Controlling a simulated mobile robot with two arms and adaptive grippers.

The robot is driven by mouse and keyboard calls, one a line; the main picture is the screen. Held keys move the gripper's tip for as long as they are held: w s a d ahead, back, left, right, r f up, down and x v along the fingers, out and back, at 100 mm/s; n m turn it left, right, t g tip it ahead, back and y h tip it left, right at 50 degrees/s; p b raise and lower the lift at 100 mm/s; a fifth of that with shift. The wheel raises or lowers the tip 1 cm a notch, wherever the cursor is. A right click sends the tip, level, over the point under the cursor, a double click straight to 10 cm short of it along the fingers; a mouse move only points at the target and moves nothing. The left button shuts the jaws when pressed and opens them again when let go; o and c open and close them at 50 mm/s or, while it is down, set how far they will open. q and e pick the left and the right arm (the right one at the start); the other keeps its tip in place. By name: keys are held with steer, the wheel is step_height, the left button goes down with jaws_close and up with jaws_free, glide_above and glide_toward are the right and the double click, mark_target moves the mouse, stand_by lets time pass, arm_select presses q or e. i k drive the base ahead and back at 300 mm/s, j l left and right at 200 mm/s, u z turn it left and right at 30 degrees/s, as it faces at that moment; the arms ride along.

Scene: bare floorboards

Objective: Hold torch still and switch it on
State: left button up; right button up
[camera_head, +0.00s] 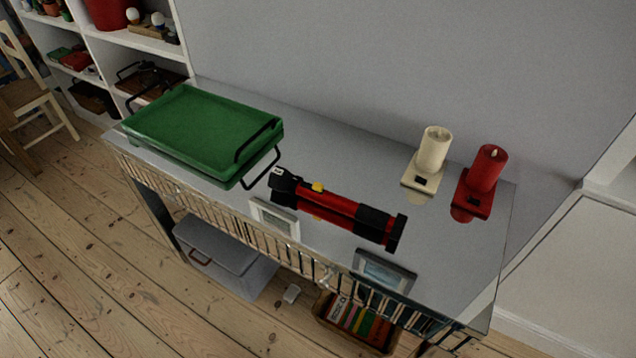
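A red and black torch (327,207) lies on its side on the grey tabletop, near its front edge. I cannot tell whether the torch is lit. Neither of my grippers is in view, and nothing touches the torch from above.
A green tray (205,128) with black handles stands left of the torch. A cream candle (433,150) and a red candle (487,169) on holders stand at the back right. Two small framed displays, one white (275,218) and one grey (384,271), sit at the front edge.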

mark_target(317, 186)
steer(key=i+j+z, duration=0.15)
steer(key=j+z, duration=0.2)
steer(key=i+j+z, duration=0.1)
steer(key=j+z, duration=0.2)
steer(key=i+j+z, duration=0.1)
steer(key=j+z, duration=0.25)
